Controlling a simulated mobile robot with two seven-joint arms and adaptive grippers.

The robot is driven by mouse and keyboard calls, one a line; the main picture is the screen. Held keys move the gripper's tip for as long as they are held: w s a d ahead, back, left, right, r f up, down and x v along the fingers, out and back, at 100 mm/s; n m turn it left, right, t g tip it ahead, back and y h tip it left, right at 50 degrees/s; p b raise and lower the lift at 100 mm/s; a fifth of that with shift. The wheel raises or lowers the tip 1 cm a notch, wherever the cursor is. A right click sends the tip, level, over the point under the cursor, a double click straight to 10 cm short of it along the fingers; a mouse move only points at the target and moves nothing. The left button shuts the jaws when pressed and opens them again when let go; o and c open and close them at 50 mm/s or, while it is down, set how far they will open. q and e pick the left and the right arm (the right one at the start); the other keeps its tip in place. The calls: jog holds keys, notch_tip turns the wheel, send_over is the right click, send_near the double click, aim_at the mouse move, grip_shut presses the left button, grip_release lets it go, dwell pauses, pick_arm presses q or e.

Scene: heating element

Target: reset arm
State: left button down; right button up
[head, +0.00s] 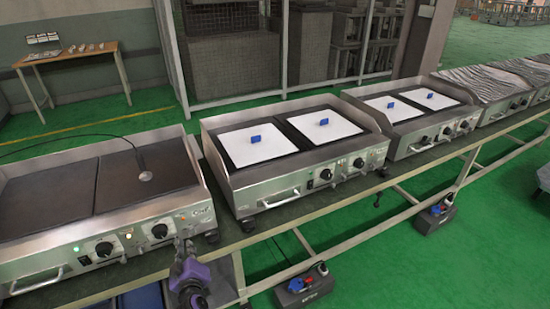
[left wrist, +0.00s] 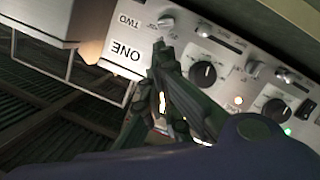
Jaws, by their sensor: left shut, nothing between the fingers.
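My left gripper (head: 184,246) is at the front panel of the nearest heating unit (head: 52,262), by the panel's right end. Its fingers are closed together with nothing between them. In the left wrist view the closed fingertips (left wrist: 160,45) are in front of the unit's panel, near a small silver switch (left wrist: 166,22) and the label "ONE" (left wrist: 125,50). I cannot tell whether they touch the panel. Two black knobs (left wrist: 203,74) and a lit green lamp (left wrist: 287,131) show to the right. My right gripper is not in view.
A probe (head: 146,176) on a black cable rests on the unit's dark plates. More heating units (head: 300,184) stand along the bench to the right, some with white sheets and blue blocks (head: 255,139). Black boxes (head: 304,287) are below the bench. A wooden table (head: 70,55) stands at back left.

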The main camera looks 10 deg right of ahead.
pick_arm(q)
notch_tip(320, 180, up, 4)
jog(key=d+m+h, duration=0.2)
jog(key=m, duration=0.1)
jog(key=s+a+f+m+g, duration=0.1)
jog(key=s+f+m+g, duration=0.1)
jog(key=s, duration=1.3)
jog(key=s+a+f+m+g+p, duration=0.1)
jog(key=s+a+f+m+g, duration=0.1)
jog(key=s, duration=1.3)
jog(key=s+a+f+m+g, duration=0.2)
jog(key=s+f+g, duration=0.1)
jog(key=s, duration=1.2)
jog(key=shift+s+f+h, duration=0.15)
jog(key=shift+f+h, duration=0.15)
jog(key=shift+f, duration=0.5)
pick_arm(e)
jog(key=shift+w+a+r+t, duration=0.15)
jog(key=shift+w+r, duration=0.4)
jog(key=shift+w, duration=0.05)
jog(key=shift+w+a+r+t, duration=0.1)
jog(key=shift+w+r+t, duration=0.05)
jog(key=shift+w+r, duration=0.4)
pick_arm(q)
jog(key=shift+a, duration=0.15)
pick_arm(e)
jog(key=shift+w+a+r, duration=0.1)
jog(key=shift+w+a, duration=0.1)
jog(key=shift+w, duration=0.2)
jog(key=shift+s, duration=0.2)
